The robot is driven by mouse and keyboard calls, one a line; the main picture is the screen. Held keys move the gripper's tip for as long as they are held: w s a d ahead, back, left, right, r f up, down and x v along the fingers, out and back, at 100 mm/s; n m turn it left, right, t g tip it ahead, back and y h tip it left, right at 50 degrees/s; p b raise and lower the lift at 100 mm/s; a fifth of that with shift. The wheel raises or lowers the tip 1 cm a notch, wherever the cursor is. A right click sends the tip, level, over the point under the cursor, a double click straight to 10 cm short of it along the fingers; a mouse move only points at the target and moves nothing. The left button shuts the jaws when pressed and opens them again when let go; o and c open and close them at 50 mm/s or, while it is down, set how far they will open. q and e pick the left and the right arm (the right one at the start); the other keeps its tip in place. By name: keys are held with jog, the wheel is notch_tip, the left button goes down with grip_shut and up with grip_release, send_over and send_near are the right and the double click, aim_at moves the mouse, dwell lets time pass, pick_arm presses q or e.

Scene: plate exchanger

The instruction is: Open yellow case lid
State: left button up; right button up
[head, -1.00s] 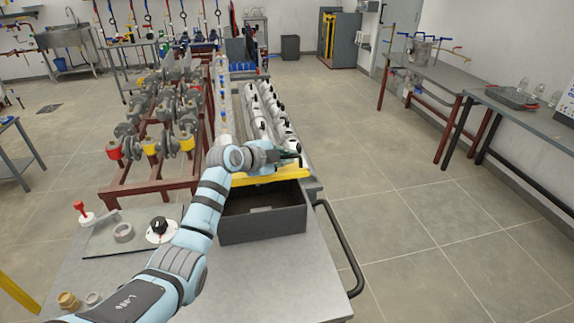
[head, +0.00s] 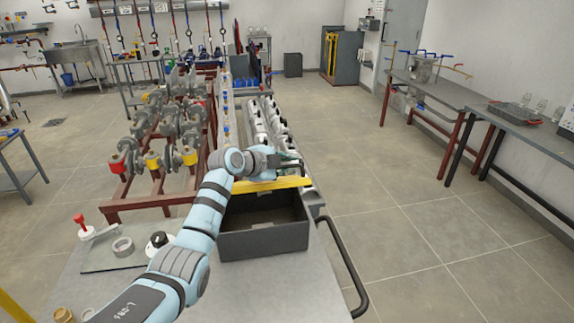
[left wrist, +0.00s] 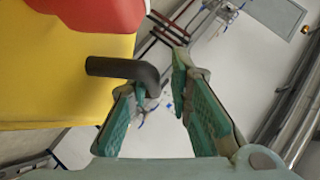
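The yellow lid (head: 268,185) shows as a narrow strip along the back of an open-topped dark grey case (head: 262,240) on the metal top; part of the inside shows. My left gripper (head: 291,162) is just above and behind the strip. In the left wrist view a large yellow surface (left wrist: 60,85) with a red part (left wrist: 95,14) fills the left side. A black bent bar (left wrist: 120,68) reaches from it to the left fingertip. The left fingers (left wrist: 158,80) are apart; I cannot tell whether they touch the bar. My right gripper is out of view.
A black handrail (head: 345,260) bounds the right side of the metal top (head: 275,290). A valve rack (head: 160,150) and white cylinders (head: 262,125) stand behind. A board with small parts (head: 125,247) lies left of my arm. Open floor lies to the right.

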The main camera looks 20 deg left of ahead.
pick_arm(q)
jog(key=v, duration=1.2)
jog(key=shift+f, duration=0.1)
jog(key=shift+s, duration=0.1)
